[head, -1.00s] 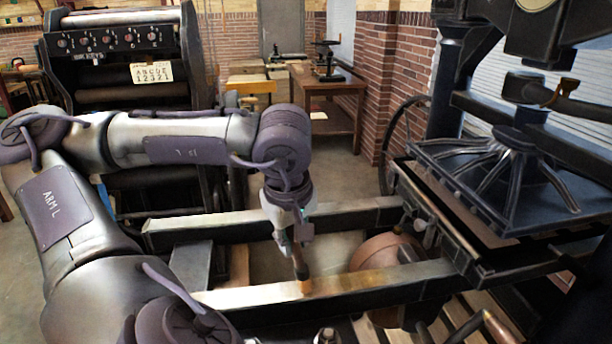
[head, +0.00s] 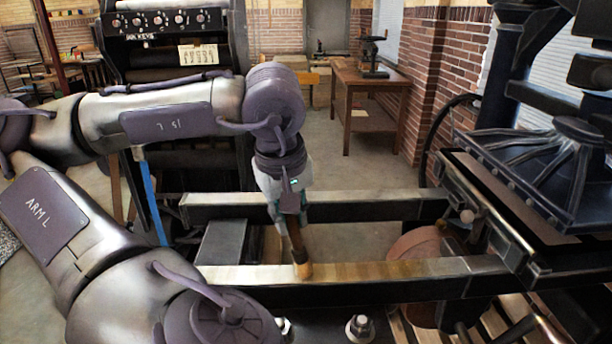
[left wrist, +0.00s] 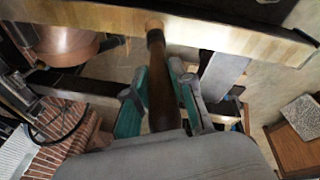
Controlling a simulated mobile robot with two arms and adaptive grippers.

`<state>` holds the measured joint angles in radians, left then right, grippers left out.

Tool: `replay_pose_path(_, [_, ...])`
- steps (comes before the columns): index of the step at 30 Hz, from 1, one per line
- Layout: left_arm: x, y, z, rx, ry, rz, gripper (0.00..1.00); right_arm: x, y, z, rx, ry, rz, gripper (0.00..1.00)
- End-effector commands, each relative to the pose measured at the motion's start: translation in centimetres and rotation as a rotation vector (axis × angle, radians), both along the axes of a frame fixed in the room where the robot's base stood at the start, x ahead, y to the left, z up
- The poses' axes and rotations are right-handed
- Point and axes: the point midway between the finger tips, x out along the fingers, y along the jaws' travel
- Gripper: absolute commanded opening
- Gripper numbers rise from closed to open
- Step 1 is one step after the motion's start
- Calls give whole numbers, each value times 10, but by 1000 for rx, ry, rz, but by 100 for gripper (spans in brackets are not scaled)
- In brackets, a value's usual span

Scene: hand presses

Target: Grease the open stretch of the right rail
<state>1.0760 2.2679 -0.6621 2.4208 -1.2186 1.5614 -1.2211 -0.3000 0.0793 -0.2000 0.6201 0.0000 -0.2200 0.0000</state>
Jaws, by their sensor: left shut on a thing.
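My left gripper (head: 285,207) is shut on a brush with a brown wooden handle (head: 296,238). The brush points down and its tip meets the top of the near rail (head: 360,271), left of the rail's middle. The rail's top has a yellow-brown tint over much of its length. In the left wrist view the brush (left wrist: 160,90) sits between the green-padded fingers (left wrist: 158,98), its end at the rail (left wrist: 240,36). A second, parallel rail (head: 350,206) lies behind. My right gripper is not in view.
The press's dark platen (head: 570,150) and bed (head: 500,200) stand at the rails' right end. A copper-coloured drum (head: 415,245) sits between the rails. A wooden table (head: 365,90) and brick wall stand behind. Open floor shows between the rails.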

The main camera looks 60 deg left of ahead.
Motion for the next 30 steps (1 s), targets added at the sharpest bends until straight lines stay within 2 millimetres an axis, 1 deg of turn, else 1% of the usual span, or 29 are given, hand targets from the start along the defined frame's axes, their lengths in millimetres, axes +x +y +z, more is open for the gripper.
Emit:
replay_pose_path(1, [-5,2,-3,0,0,2,0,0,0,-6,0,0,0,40])
replay_pose_path(4, [-11,4,-2,0,1,1,0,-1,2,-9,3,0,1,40])
replay_pose_path(8, [-14,5,-1,-1,2,0,0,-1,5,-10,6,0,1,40])
replay_pose_path(11, [-19,8,-2,-1,0,2,0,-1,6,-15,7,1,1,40])
replay_pose_path(16, [-34,14,-2,-1,-4,3,0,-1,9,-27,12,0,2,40])
replay_pose_path(21, [-45,18,1,0,-3,1,0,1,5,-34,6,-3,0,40])
replay_pose_path(27, [-51,20,1,-1,-2,0,0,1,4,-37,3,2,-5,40])
replay_pose_path(28, [-52,21,1,-1,-3,1,0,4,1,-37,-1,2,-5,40])
replay_pose_path(30, [-56,23,0,0,-4,1,0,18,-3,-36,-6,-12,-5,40])
